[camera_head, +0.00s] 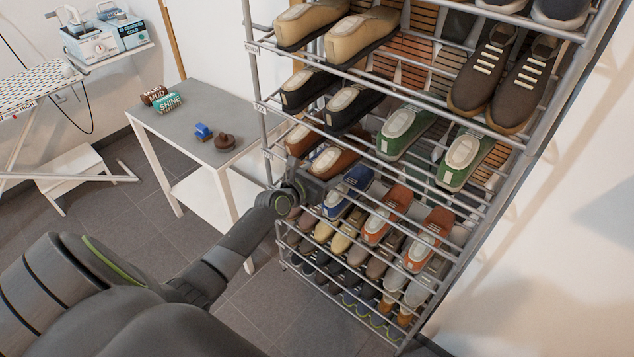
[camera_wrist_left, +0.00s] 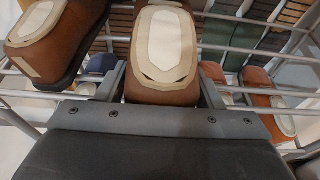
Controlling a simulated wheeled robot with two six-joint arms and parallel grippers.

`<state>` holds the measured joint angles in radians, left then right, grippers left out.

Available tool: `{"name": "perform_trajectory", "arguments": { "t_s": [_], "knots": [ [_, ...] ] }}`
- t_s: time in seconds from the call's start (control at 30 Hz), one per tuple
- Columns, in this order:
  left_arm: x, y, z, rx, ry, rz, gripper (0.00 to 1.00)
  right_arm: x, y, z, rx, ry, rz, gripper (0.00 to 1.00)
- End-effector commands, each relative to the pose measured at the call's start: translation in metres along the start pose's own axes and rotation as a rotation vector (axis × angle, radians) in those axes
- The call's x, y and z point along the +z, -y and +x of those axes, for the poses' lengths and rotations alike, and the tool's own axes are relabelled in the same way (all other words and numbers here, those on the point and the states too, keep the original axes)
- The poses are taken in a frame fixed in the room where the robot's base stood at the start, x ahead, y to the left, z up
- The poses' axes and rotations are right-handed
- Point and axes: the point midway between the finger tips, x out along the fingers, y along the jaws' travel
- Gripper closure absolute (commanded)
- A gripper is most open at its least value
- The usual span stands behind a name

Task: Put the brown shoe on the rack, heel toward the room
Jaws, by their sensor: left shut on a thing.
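The brown shoe (camera_head: 333,163) is at the left end of a middle shelf of the rack (camera_head: 258,110), beside a matching brown shoe (camera_head: 301,141). My left gripper (camera_head: 318,184) is at the front of the rack, shut on the brown shoe. In the left wrist view the brown shoe (camera_wrist_left: 158,90) sits between the two fingers, with its pale opening facing up and one end toward the gripper. The matching shoe also shows there (camera_wrist_left: 60,40), to the left and apart from the fingers. The held shoe's underside is hidden, so I cannot tell whether it touches the rails. My right gripper is not in view.
Black shoes (camera_head: 350,103) are above, blue (camera_head: 348,190) and orange shoes (camera_head: 388,213) below. A grey side table (camera_head: 190,100) with shoe-care items stands left of the rack.

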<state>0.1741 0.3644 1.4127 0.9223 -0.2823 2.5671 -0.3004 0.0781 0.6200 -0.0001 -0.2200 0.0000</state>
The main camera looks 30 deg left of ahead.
Motion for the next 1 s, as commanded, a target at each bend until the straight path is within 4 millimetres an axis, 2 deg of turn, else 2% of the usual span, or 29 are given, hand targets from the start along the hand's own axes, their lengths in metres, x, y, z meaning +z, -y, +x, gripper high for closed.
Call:
{"name": "perform_trajectory", "arguments": {
  "t_s": [0.57, 0.7, 1.0],
  "knots": [
    [0.021, 0.0, 0.056, 0.0, 0.006, 0.001, 0.71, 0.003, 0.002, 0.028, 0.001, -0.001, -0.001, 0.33],
    [0.008, 0.0, 0.06, 0.001, 0.002, 0.0, 0.71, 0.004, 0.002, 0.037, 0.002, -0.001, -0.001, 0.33],
    [0.001, 0.0, 0.063, 0.0, 0.004, 0.001, 0.71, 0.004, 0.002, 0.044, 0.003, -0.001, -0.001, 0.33]
  ]
}}
